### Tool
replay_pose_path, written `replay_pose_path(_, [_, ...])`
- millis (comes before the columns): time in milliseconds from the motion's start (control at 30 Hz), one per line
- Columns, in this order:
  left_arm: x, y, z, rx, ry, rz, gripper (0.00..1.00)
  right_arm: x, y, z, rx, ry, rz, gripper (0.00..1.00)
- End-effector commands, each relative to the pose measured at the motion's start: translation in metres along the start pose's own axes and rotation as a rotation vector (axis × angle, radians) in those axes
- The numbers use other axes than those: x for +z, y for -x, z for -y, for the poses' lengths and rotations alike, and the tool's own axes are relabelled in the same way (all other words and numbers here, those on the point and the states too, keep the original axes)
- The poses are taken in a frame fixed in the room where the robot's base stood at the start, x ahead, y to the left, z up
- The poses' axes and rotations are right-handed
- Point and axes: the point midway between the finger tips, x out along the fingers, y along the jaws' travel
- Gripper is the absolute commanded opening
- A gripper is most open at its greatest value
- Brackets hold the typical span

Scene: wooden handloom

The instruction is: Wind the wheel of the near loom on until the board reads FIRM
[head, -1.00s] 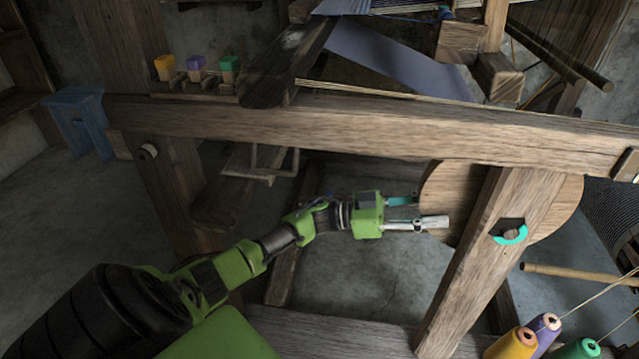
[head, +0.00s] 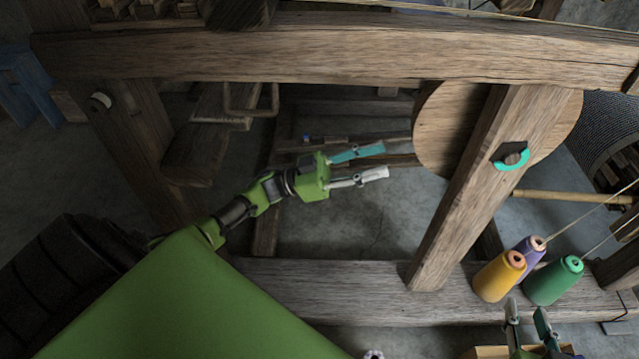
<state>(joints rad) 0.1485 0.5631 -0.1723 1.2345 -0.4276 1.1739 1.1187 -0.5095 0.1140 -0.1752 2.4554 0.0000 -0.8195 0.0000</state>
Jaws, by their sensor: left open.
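The wheel (head: 445,135) is a round wooden disc on the near loom, partly hidden behind a slanted wooden post. My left gripper (head: 379,161) is open and empty, with one teal and one pale finger spread apart. Its tips are to the left of the wheel's rim and a little below its middle, with a visible gap in this view. My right gripper (head: 526,310) shows at the bottom edge, fingers apart, just below the yarn cones. No board with a reading is in view.
A thick wooden beam (head: 300,50) crosses above my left gripper. Yellow (head: 497,278), purple (head: 530,246) and green (head: 553,282) yarn cones stand on the lower rail (head: 340,285). A blue stool (head: 30,85) is at far left.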

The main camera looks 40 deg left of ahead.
Motion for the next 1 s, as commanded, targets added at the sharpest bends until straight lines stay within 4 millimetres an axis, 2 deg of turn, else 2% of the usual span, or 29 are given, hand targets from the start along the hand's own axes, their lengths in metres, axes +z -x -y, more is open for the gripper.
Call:
replay_pose_path(100, [0.0,0.026,0.001,-0.004,0.001,0.004,0.41,-0.003,0.001,0.0,0.0,0.0,0.0,0.27])
replay_pose_path(133, [-0.005,0.02,0.004,-0.033,0.001,0.007,0.41,-0.015,0.007,0.0,0.0,0.0,-0.001,0.27])
replay_pose_path(267, [0.001,0.022,0.017,-0.139,-0.003,0.04,0.41,-0.035,0.017,-0.001,0.0,0.0,0.0,0.27])
replay_pose_path(600, [0.027,0.043,0.039,-0.392,-0.004,0.17,0.41,-0.084,0.041,-0.001,0.0,0.0,0.0,0.27])
replay_pose_path(833, [0.049,0.066,0.041,-0.542,0.002,0.292,0.41,-0.116,0.057,-0.002,0.0,0.0,0.0,0.27])
replay_pose_path(1000, [0.066,0.088,0.034,-0.64,0.012,0.397,0.41,-0.141,0.069,-0.002,0.0,0.0,0.0,0.27])
